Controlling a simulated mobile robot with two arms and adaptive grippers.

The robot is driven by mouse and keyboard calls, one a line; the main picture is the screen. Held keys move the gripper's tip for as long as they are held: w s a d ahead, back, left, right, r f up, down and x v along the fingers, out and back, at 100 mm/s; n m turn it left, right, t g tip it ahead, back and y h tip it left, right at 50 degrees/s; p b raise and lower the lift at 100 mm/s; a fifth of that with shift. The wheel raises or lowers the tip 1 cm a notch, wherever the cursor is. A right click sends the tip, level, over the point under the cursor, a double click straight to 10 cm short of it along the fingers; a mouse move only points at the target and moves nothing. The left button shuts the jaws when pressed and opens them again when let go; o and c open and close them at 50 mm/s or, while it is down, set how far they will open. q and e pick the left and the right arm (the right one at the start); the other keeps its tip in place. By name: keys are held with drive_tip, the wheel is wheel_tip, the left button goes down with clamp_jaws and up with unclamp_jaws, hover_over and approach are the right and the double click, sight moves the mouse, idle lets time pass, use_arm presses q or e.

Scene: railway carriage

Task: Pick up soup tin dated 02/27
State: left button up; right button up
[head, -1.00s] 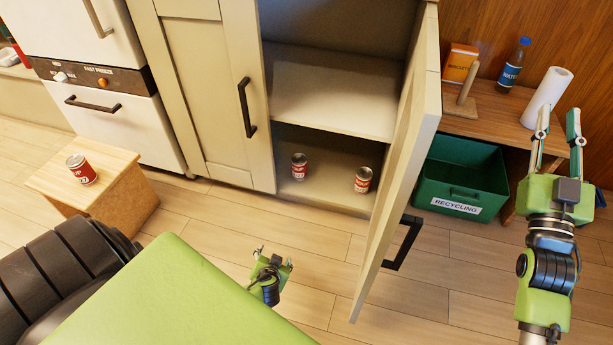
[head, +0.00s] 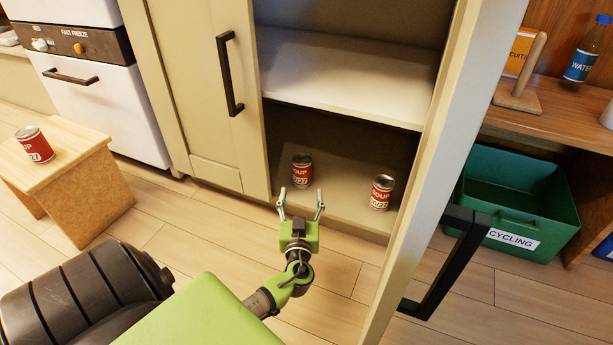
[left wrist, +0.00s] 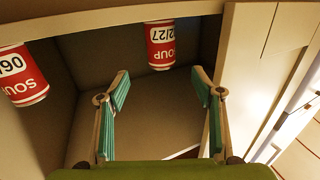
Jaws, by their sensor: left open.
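Two red soup tins stand upright on the cabinet's bottom shelf. The left tin (head: 302,171) carries a date ending in 27, and it shows upside down at the top middle of the left wrist view (left wrist: 160,46), its first digit partly cut off. My right gripper is out of view.
The open cabinet door (head: 440,170) with its black handle (head: 450,262) stands to the right of the tins. The upper shelf (head: 345,78) is empty. A green recycling crate (head: 515,215) sits beyond the door. The wooden stool (head: 75,185) is at left.

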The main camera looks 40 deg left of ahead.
sight(302, 171)
use_arm(q)
drive_tip(key=b+x, duration=0.2)
drive_tip(key=x, duration=0.6)
drive_tip(key=shift+w+a+b, duration=0.2)
drive_tip(key=shift+b, duration=0.1)
drive_tip(key=b+x, duration=0.2)
drive_tip(key=x, duration=0.2)
drive_tip(key=shift+a, duration=0.15)
drive_tip(key=shift+w+a+r+b, duration=0.1)
drive_tip(key=shift+w+a+b, duration=0.2)
drive_tip(key=shift+w+b, duration=0.05)
drive_tip(key=shift+r, duration=0.1)
drive_tip(key=c, duration=1.5)
